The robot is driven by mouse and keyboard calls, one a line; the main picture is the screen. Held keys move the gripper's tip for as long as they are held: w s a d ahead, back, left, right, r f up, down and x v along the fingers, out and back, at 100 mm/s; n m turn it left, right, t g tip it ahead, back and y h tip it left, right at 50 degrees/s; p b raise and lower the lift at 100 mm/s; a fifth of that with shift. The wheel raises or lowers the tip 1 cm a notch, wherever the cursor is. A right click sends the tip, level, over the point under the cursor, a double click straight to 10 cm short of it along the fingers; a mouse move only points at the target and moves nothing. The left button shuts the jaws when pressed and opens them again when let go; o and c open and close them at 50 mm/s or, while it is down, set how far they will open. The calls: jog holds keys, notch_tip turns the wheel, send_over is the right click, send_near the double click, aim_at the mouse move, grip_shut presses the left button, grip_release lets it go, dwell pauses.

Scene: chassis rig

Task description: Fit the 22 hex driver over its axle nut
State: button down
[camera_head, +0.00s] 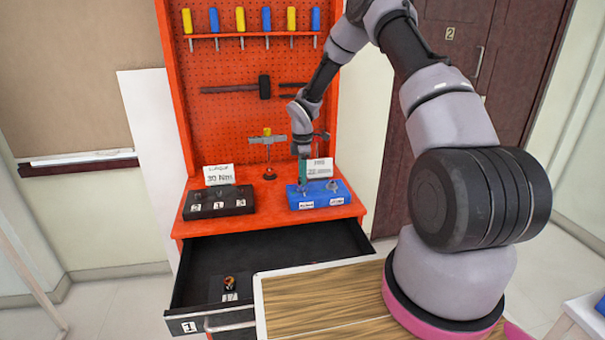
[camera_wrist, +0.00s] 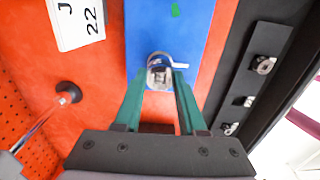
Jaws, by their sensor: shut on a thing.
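My gripper (camera_head: 302,172) is over the left part of the blue block (camera_head: 345,193) on the orange bench. In the wrist view its green fingers (camera_wrist: 160,88) close on a silvery, ring-topped piece (camera_wrist: 158,60), apparently the hex driver. The blue block (camera_wrist: 195,28) lies behind that piece. The axle nut under it is hidden, and I cannot tell whether the driver sits over it. A small grey part (camera_head: 332,185) stands on the right of the blue block. A white card (camera_head: 320,168) stands behind the block; its wrist-view end (camera_wrist: 78,20) reads 22.
A black block (camera_head: 218,203) with several small metal parts and numbered labels stands at the left. Below, an open black drawer (camera_head: 270,249) holds a small orange and dark item (camera_head: 230,283). A clamp-like tool (camera_head: 268,142) stands before the orange pegboard (camera_head: 225,70). A wooden top (camera_head: 325,300) is in front.

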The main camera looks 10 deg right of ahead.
jog(key=shift+f, duration=0.1)
jog(key=shift+c, duration=2)
grip_release()
jog(key=s+d+r+m+t, duration=0.1)
jog(key=s+r+m, duration=0.1)
jog(key=r, duration=0.8)
jog(key=s+d+r+m, duration=0.1)
jog(key=r, duration=1)
jog(key=s+d+r+m+t, duration=0.2)
jog(key=s+r+m, duration=0.4)
jog(key=s+r, duration=0.5)
jog(key=s+r+m+t, duration=0.1)
jog(key=s+r+m, duration=0.2)
jog(key=s, duration=0.4)
jog(key=s+d+r+m+t+y, duration=0.1)
jog(key=s+r+m, duration=0.2)
jog(key=s+m, duration=0.2)
jog(key=s+r+m+t+y, duration=0.1)
jog(key=s+r+m, duration=0.3)
jog(key=s, duration=0.5)
jog(key=shift+d+m+t, duration=0.4)
jog(key=shift+m+t, duration=0.2)
